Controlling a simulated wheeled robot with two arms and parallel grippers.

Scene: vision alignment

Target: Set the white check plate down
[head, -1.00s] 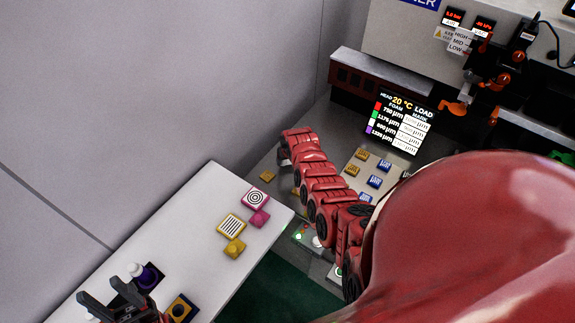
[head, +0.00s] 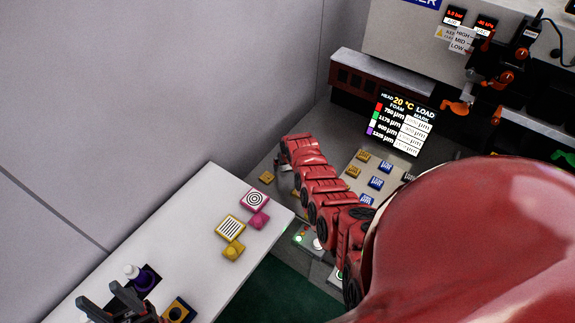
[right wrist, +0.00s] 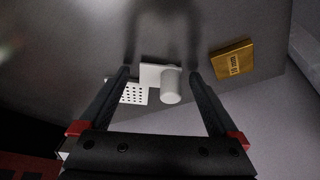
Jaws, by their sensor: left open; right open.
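The white check plate (right wrist: 133,94) shows in the right wrist view, with a grid of dark dots and a tab carrying a round white knob (right wrist: 171,86). It appears to lie on the grey surface. My right gripper (right wrist: 158,70) is open, with one finger on each side of the knob and a visible gap to the right finger. In the head view the right gripper (head: 284,163) is mostly hidden by its red arm, and the white plate cannot be made out. My left gripper (head: 112,304) is open and empty over the white table at the lower left.
On the white table (head: 150,235) are a pink target plate (head: 255,200), a yellow striped plate (head: 229,228), and a purple-and-white item (head: 143,277). A gold block (right wrist: 232,61) lies right of the right gripper. Blue and gold blocks sit near the screen (head: 401,124).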

